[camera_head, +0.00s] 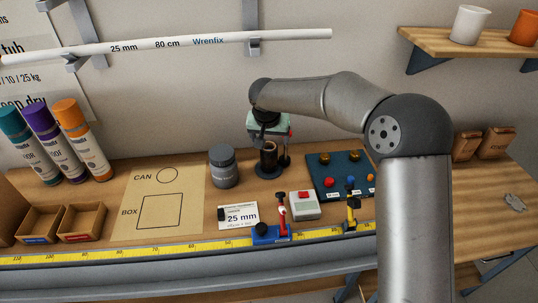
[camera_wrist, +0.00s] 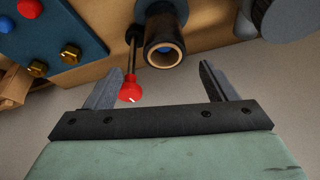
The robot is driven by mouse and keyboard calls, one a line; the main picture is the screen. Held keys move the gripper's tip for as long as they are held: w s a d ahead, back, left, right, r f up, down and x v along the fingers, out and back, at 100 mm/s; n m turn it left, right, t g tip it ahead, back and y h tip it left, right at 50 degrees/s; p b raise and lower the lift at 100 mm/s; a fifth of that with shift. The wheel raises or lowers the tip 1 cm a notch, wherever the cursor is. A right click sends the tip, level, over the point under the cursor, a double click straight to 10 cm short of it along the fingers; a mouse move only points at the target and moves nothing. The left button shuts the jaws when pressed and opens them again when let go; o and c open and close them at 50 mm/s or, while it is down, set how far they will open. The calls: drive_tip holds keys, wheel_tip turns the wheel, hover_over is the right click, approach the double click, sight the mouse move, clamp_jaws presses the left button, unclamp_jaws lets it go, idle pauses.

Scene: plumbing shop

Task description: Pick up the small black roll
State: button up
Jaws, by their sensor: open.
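The small black roll (camera_head: 268,158) stands upright on the bench, below my gripper in the head view. In the wrist view the roll (camera_wrist: 161,28) is a dark cylinder with a tan ring and hollow core at its end. My gripper (camera_wrist: 163,72) is open and empty, its two fingers spread to either side of the roll's line. The roll's end appears just beyond the fingertips, centred between them. In the head view my gripper (camera_head: 268,137) is above the roll, with its fingers partly hidden.
A grey jar (camera_head: 223,167) stands left of the roll. A dark blue board (camera_head: 328,182) with coloured knobs is at right. A yellow tape (camera_head: 150,250) runs along the front.

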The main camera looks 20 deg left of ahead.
sight(269, 145)
drive_tip(key=shift+a+p+x, duration=0.15)
drive_tip(key=shift+p+x, duration=0.4)
drive_tip(key=shift+x, duration=0.85)
drive_tip(key=shift+a+p+x, duration=0.15)
drive_tip(key=shift+p+x, duration=0.4)
drive_tip(key=shift+x, duration=0.85)
drive_tip(key=shift+s, duration=0.1)
drive_tip(key=shift+c, duration=0.4)
drive_tip(key=c, duration=1.4)
